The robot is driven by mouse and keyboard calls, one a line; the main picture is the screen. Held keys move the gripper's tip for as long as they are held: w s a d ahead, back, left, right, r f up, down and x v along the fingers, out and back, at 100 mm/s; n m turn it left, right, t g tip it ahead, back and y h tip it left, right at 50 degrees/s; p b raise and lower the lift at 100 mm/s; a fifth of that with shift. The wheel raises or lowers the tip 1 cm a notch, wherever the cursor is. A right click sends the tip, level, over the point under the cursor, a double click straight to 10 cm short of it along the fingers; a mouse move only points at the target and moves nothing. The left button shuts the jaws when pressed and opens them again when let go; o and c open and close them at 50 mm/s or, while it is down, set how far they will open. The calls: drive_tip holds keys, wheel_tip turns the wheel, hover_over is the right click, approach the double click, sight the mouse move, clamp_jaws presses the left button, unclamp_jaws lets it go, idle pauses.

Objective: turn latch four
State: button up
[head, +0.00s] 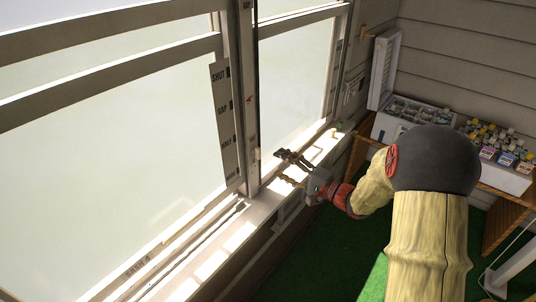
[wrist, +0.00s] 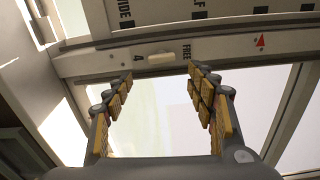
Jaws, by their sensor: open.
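Latch four (wrist: 162,58) is a small cream tab on the window's pale upright, between a "4" mark and the word "FREE" in the wrist view. It lies along the upright, just beyond my fingertips. My gripper (wrist: 161,74) is open and empty, with yellow-padded fingers apart on either side of the latch's line. The fingers do not appear to touch it. In the head view my gripper (head: 282,166) is above the sill, close to the foot of the window upright. A small pale spot there (head: 257,153) looks like the latch.
A strip marked SHUT, GAP, HALF and WIDE (head: 221,110) runs down the left window sash. A red triangle (wrist: 261,40) is on the upright. The sunlit sill (head: 225,240) runs below. A box of small bottles (head: 510,172) stands on a wooden shelf at right. Green floor (head: 320,255) is open.

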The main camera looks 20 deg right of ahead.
sight(260, 154)
drive_tip(key=shift+n, duration=0.5)
drive_tip(key=x, duration=0.4)
drive_tip(key=b+x, duration=0.1)
drive_tip(key=x, duration=0.3)
drive_tip(key=shift+s+a+r, duration=0.15)
drive_tip(key=shift+r, duration=0.1)
drive_tip(key=shift+c, duration=0.7)
drive_tip(key=c, duration=1)
